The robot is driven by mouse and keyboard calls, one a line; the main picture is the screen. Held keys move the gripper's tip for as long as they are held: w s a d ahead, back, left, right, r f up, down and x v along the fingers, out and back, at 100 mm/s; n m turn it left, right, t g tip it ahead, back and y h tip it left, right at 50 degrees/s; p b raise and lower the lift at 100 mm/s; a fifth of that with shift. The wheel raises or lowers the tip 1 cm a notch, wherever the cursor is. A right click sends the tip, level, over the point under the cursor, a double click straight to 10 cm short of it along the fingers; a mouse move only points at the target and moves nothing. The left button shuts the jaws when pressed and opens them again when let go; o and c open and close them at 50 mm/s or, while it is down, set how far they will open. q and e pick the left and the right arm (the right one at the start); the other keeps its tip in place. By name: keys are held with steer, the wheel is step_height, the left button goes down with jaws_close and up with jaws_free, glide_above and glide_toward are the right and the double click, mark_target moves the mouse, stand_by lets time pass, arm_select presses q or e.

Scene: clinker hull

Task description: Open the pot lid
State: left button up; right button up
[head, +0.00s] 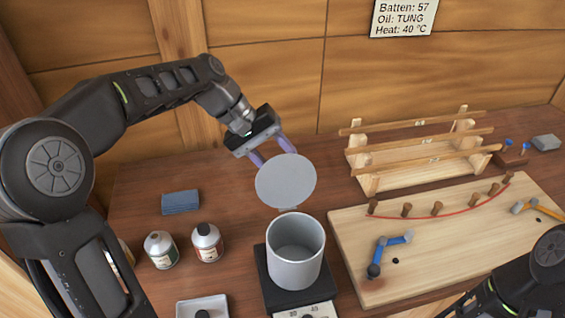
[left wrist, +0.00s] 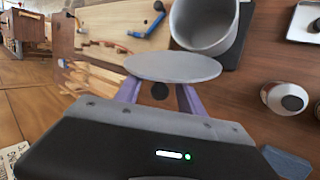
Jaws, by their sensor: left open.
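The grey pot (head: 295,252) stands open on a dark heater base (head: 275,291), and I can see into it. Its round grey lid (head: 286,181) is raised on edge at the pot's far rim, with a small hinge-like piece (head: 288,209) below it. My left gripper (head: 272,152) is behind the lid, its purple fingers apart and their tips partly hidden by it. In the left wrist view the lid (left wrist: 172,67) lies just beyond the fingers (left wrist: 157,95), with a dark knob (left wrist: 160,91) between them. The pot (left wrist: 205,25) shows beyond. My right gripper is out of view.
Two bottles (head: 161,250) (head: 206,243) and a blue block (head: 180,202) stand left of the pot. A white tray (head: 203,307) is at the front. A pegged board (head: 440,240) and wooden rack (head: 420,160) fill the right. A wooden wall (head: 270,80) rises behind.

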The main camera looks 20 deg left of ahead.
arm_select(q)
steer(key=shift+a+r, duration=0.1)
steer(key=v, duration=0.7)
steer(key=shift+a+r, duration=0.2)
steer(key=shift+r, duration=0.05)
steer(key=shift+s+f, duration=0.1)
steer(key=shift+s, duration=0.05)
